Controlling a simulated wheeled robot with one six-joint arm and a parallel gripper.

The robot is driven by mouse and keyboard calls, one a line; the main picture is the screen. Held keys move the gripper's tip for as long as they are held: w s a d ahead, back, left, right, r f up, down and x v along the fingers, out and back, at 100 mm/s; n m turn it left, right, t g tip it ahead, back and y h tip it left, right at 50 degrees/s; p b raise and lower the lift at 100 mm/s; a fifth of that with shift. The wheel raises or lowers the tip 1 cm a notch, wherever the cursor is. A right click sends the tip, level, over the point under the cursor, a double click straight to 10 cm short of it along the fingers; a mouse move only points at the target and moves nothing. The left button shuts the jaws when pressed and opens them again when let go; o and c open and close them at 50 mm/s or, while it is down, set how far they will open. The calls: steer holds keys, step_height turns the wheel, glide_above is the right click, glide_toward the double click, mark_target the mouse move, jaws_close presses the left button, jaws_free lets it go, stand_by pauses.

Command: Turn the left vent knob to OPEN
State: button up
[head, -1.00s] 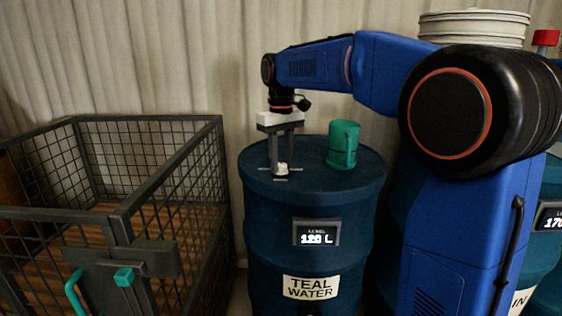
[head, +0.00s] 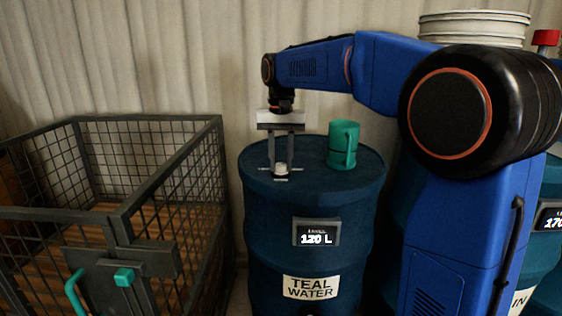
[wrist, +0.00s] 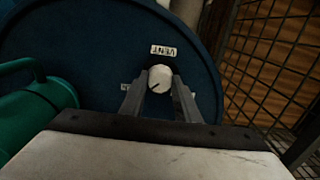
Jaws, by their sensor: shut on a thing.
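The white vent knob (head: 280,168) sits on top of the teal water barrel (head: 310,200), near its left side. It also shows in the wrist view (wrist: 160,80), with a dark pointer line on its face. My gripper (head: 281,170) points down over the lid and is shut on the knob, one finger on each side. A white VENT label (wrist: 163,50) lies beside the knob in the wrist view. Other small labels around the knob are partly hidden by the fingers, and I cannot read them.
A green jug (head: 343,145) stands on the same lid, just right of my gripper. A wire mesh cage cart (head: 120,215) stands close on the left. The barrel's display (head: 317,233) reads 120 L. A pale corrugated wall is behind.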

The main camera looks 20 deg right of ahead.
mark_target(281, 165)
stand_by(0.4)
steer(key=o, duration=1)
steer(key=shift+o, duration=0.2)
steer(key=shift+r, duration=0.1)
step_height(281, 165, up, 17)
steer(key=shift+r, duration=0.1)
steer(key=s+d+f+n+t, duration=0.1)
steer(key=s+d+f+t, duration=0.1)
steer(key=s+f, duration=1.5)
steer(key=s+d+f+n+t, duration=0.2)
steer(key=s+d+f, duration=0.3)
steer(key=s+f, duration=1.1)
steer(key=shift+s+f+n+t, duration=0.3)
steer(key=shift+s+f+t, duration=0.05)
steer(key=shift+t, duration=0.05)
